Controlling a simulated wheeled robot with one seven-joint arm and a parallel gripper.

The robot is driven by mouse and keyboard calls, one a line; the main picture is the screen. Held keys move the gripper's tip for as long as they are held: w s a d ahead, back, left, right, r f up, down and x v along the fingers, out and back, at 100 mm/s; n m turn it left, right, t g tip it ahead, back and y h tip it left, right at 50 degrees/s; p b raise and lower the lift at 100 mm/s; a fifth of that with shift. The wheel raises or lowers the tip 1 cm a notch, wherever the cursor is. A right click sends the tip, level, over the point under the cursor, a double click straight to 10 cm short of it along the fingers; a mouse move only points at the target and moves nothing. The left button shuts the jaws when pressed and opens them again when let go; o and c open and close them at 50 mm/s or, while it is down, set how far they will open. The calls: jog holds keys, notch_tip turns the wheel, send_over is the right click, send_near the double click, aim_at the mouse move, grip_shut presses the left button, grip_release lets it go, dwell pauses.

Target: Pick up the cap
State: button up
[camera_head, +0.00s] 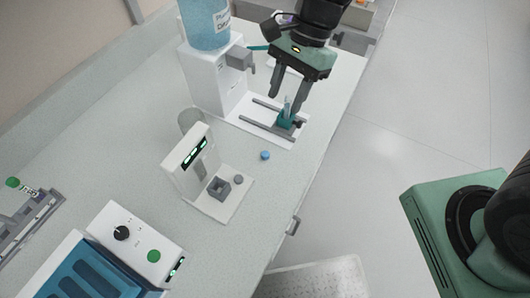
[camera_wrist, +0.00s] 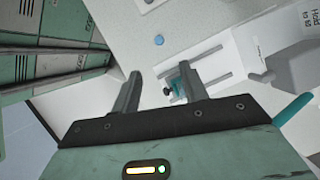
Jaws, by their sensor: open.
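A small round blue cap (camera_head: 265,155) lies on the counter, between the white device with the grey square socket and the white base with two rails. It also shows as a blue disc in the wrist view (camera_wrist: 158,40), beyond my fingertips and apart from them. My gripper (camera_head: 289,101) is open above the rail base. A teal holder with a clear tube (camera_head: 288,112) sits on the rails just below my fingers. In the wrist view the teal holder (camera_wrist: 178,88) shows between my two fingers (camera_wrist: 163,85). I cannot tell whether the fingers touch the tube.
A white dispenser (camera_head: 213,80) with a blue water bottle stands behind the rail base (camera_head: 258,124). A white device (camera_head: 196,164) with a display stands left of the cap. A blue-lidded machine (camera_head: 150,243) is at the front left. The counter around the cap is clear.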

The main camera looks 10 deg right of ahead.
send_over(266, 153)
jog(key=w+d, duration=0.2)
jog(key=f, duration=0.9)
jog(key=shift+s+p, duration=0.25)
jog(key=shift+p, duration=0.05)
jog(key=shift+p+x, duration=0.35)
jog(key=shift+x, duration=2.25)
jog(key=shift+d, duration=0.1)
jog(key=shift+c, duration=0.3)
jog(key=c, duration=0.8)
